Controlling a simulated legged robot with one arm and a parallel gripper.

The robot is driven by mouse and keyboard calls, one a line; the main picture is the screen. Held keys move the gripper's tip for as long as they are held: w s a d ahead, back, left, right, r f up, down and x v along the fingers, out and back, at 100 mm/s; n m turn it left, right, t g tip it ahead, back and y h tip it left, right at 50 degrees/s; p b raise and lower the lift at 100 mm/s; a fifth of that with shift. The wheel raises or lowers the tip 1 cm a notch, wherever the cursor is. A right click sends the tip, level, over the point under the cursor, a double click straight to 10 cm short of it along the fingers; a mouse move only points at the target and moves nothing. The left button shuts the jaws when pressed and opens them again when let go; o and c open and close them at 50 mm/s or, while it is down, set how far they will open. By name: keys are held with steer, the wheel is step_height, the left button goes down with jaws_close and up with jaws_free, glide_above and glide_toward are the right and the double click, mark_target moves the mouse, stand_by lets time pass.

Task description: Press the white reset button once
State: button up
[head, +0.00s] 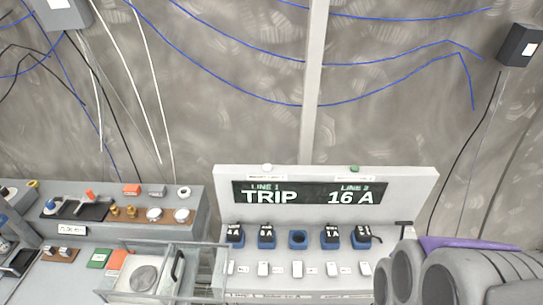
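A light grey panel (226,210) stands at the lower centre, with a dark display (310,192) reading "LINE 1 TRIP" and "LINE 2 16 A". A small white round button-like knob (267,167) sits on its top edge above the TRIP side, beside a white label too small to read. A green one (355,168) sits above the 16 A side. I cannot read which piece is marked reset. My gripper is not in view, and nothing is seen touching the white knob.
Blue blocks (297,239) and white switch-like pieces (297,268) line the panel front. A clear-walled box (145,280) stands left of it, before a shelf of small parts (120,212). Large grey rounded bodies (455,275) fill the lower right. Cables hang on the wall behind.

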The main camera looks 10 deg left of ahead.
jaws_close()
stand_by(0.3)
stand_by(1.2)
